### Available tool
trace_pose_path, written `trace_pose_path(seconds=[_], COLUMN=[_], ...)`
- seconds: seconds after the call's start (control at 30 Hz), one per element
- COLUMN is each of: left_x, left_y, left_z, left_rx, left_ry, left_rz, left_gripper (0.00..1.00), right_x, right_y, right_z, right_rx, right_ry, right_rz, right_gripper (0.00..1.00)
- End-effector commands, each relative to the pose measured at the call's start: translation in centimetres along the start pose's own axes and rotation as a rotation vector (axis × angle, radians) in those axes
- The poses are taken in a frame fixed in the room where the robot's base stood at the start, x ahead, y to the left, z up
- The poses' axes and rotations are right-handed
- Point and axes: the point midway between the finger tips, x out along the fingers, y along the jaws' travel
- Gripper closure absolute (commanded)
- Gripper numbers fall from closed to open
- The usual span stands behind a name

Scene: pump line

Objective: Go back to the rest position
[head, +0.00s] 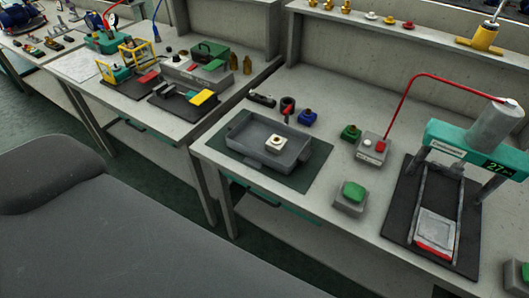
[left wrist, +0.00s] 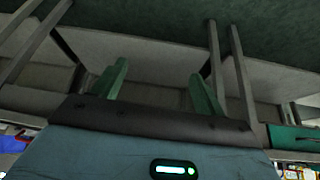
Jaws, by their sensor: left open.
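My left gripper (left wrist: 160,85) shows only in the left wrist view. Its two green fingers are wide apart, with nothing between them. Beyond the fingers are the legs and underside of a workbench and the dark green floor. No gripper shows in the head view, and my right gripper is in neither view.
A second bench with tools (head: 190,75) stands at the upper left. Green floor (head: 42,112) shows beside the benches.

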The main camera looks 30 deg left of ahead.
Motion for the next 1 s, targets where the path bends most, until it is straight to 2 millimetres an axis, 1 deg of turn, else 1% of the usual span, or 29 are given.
trace_pose_path(seconds=[0.03, 0.1, 0.2, 0.4, 1.0], left_x=[0.8, 1.6, 2.3, 2.9, 2.9], left_y=[0.2, 0.3, 0.5, 0.8, 0.8], left_z=[0.1, 0.1, 0.0, -0.1, -0.1], left_rx=[0.000, 0.000, -0.001, -0.002, -0.002], left_ry=[0.045, 0.112, 0.195, 0.287, 0.301], left_rz=[0.003, 0.007, 0.011, 0.015, 0.016], left_gripper=[0.28, 0.28, 0.28, 0.28, 0.28], right_x=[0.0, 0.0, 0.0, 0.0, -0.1], right_y=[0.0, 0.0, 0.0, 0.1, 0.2], right_z=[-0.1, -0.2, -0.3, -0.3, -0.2], right_rx=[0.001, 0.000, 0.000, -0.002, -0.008], right_ry=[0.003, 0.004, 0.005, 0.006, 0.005], right_rz=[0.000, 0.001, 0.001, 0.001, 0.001], right_gripper=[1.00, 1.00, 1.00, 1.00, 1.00])
